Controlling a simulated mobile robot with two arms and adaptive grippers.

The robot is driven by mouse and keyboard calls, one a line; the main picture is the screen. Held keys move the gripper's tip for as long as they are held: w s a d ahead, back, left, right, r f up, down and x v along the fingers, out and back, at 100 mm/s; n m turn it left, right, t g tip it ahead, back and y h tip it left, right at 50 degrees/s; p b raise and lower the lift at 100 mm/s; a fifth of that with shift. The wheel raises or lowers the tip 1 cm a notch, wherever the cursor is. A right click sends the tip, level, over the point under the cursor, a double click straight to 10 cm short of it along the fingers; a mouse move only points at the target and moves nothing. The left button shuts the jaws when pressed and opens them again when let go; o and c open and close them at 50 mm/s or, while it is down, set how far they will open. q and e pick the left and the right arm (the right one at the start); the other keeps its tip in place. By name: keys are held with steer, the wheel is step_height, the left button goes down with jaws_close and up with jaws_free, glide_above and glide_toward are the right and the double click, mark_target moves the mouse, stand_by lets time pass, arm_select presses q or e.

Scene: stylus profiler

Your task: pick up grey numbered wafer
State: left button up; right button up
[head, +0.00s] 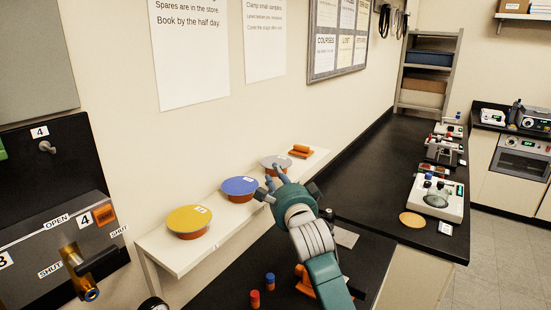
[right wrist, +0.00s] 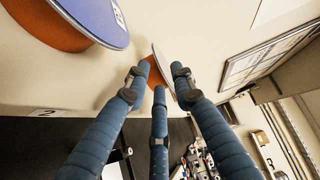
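The grey wafer (head: 275,162) lies on an orange holder on the white wall shelf, right of the blue wafer. Its thin rim (right wrist: 162,62) and the orange holder (right wrist: 155,76) also show in the right wrist view, just past the fingertips. My right gripper (head: 275,185) is at the front edge of the shelf, close to the grey wafer. Its three fingers are spread in the right wrist view (right wrist: 158,82), with nothing held. Whether a fingertip touches the wafer or holder, I cannot tell. The wafer's number is not readable. My left gripper is not in view.
The blue wafer (head: 239,185) and yellow wafer (head: 188,219) sit on holders along the shelf (head: 163,252). An orange piece (head: 300,151) lies at its far end. Red (head: 255,298) and blue (head: 270,280) cylinders stand on the black bench below. Instruments (head: 437,198) stand farther right.

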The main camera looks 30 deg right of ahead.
steer(key=x, duration=0.2)
steer(key=shift+w+d, duration=0.2)
steer(key=shift+d, duration=0.05)
steer(key=shift+a, duration=0.1)
jaws_close()
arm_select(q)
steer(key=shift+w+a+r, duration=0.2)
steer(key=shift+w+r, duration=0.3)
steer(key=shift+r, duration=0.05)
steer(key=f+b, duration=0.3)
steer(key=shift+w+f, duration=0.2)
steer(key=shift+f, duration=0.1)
arm_select(e)
step_height(320, 180, up, 20)
steer(key=shift+s, duration=0.1)
